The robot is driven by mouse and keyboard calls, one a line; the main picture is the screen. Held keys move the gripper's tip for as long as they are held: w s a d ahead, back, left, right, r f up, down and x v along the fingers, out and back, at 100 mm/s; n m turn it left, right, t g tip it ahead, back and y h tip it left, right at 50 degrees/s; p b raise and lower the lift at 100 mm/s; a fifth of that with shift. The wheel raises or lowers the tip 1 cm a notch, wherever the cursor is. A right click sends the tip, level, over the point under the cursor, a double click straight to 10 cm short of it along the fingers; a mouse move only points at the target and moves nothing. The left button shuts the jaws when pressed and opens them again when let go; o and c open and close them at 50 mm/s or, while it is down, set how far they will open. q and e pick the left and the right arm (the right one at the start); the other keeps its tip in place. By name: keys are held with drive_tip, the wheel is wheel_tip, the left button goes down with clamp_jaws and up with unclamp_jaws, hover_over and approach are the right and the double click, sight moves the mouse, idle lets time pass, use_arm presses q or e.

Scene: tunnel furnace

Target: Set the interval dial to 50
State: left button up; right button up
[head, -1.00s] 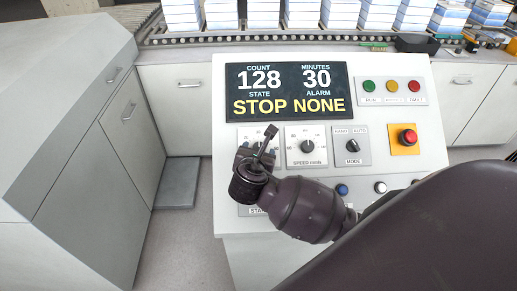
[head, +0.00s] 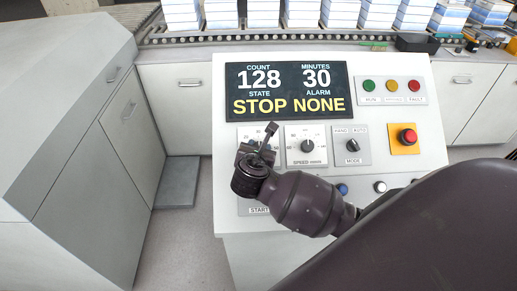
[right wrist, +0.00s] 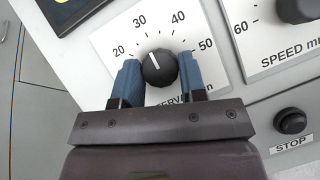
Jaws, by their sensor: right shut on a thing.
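The interval dial (right wrist: 158,69) is a round black knob with a white pointer line on a white plate (right wrist: 112,37) marked 20, 30, 40 and 50. The pointer is near 30. My right gripper (right wrist: 159,78) has its two blue fingers on either side of the knob and is shut on it. In the head view my right gripper (head: 257,153) covers most of the dial plate. The display (head: 289,91) reads COUNT 128, MINUTES 30, STATE STOP, ALARM NONE. My left gripper is not in view.
The speed dial (head: 306,146) is just right of the interval dial, then the mode switch (head: 352,146) and a red button on yellow (head: 407,137). A black STOP button (right wrist: 291,121) is at lower right in the wrist view. Stacked boxes stand on the roller conveyor (head: 300,39) behind.

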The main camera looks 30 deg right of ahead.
drive_tip(key=shift+m, duration=0.3)
drive_tip(key=m+g, duration=0.1)
drive_tip(key=m, duration=0.1)
drive_tip(key=m+g+h, duration=0.1)
drive_tip(key=m, duration=0.1)
drive_tip(key=shift+w+a+m+g, duration=0.15)
drive_tip(key=shift+m+g, duration=0.25)
drive_tip(key=m+g, duration=0.1)
drive_tip(key=m, duration=0.1)
drive_tip(key=m+g, duration=0.2)
drive_tip(key=m, duration=0.1)
drive_tip(key=shift+w+r, duration=0.1)
drive_tip(key=shift+w, duration=0.05)
drive_tip(key=m+g, duration=0.1)
drive_tip(key=m, duration=0.1)
drive_tip(key=m+g, duration=0.1)
drive_tip(key=m, duration=0.1)
drive_tip(key=shift+w+r+m+g+y, duration=0.1)
drive_tip(key=shift+m+g+y, duration=0.2)
drive_tip(key=shift+m+y, duration=0.1)
drive_tip(key=shift+w+r+m+g+y, duration=0.1)
drive_tip(key=shift+m+g+y, duration=0.3)
drive_tip(key=shift+m, duration=0.6)
drive_tip(key=shift+m+g+y, duration=0.4)
drive_tip(key=shift+m, duration=0.6)
drive_tip(key=o, duration=0.9)
